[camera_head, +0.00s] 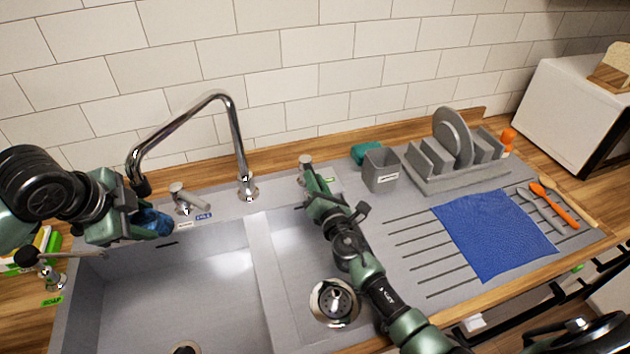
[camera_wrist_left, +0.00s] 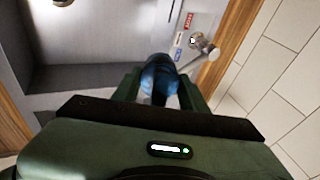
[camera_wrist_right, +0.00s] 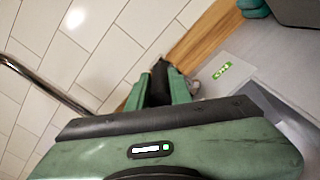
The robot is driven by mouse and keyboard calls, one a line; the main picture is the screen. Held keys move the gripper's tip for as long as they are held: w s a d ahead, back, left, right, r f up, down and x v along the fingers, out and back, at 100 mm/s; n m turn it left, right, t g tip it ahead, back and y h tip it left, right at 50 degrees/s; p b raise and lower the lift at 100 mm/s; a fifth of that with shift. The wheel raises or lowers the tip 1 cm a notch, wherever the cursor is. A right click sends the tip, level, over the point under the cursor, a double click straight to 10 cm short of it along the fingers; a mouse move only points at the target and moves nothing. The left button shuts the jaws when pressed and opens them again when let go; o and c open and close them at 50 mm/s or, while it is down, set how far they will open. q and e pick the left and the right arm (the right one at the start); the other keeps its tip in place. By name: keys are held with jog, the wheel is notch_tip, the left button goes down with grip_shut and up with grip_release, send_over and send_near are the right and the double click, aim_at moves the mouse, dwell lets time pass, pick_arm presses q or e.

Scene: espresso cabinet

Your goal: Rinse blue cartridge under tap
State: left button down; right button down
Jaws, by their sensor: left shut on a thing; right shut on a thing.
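The blue cartridge (camera_head: 152,221) is held over the left basin, just below and slightly right of the tap spout (camera_head: 141,187). My left gripper (camera_head: 140,224) is shut on the cartridge, which also shows between the fingers in the left wrist view (camera_wrist_left: 160,78). The chrome tap (camera_head: 238,140) arches over from the sink's back ledge. I see no water stream. My right gripper (camera_head: 312,180) is shut at the small metal knob (camera_head: 305,162) beside a green label on the back ledge. In the right wrist view its fingers (camera_wrist_right: 160,85) close on something dark, mostly hidden.
A second knob (camera_head: 186,199) with red and blue labels stands behind the left basin. A soap dispenser (camera_head: 50,277) is at the left. A grey cup (camera_head: 381,169), a dish rack (camera_head: 450,165) and a blue cloth (camera_head: 495,235) are on the right.

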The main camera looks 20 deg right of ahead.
jog(key=shift+d, duration=0.1)
jog(key=shift+w+d+r+n+y, duration=0.15)
jog(key=shift+d+n+y, duration=0.15)
jog(key=shift+n+y, duration=0.35)
jog(key=shift+d+r+n+y, duration=0.15)
jog(key=shift+d+n+y, duration=0.2)
jog(key=shift+y, duration=0.6)
jog(key=shift+d+f+n+y, duration=0.2)
jog(key=shift+n+y, duration=0.1)
jog(key=shift+y, duration=0.1)
jog(key=c, duration=1.3)
grip_release()
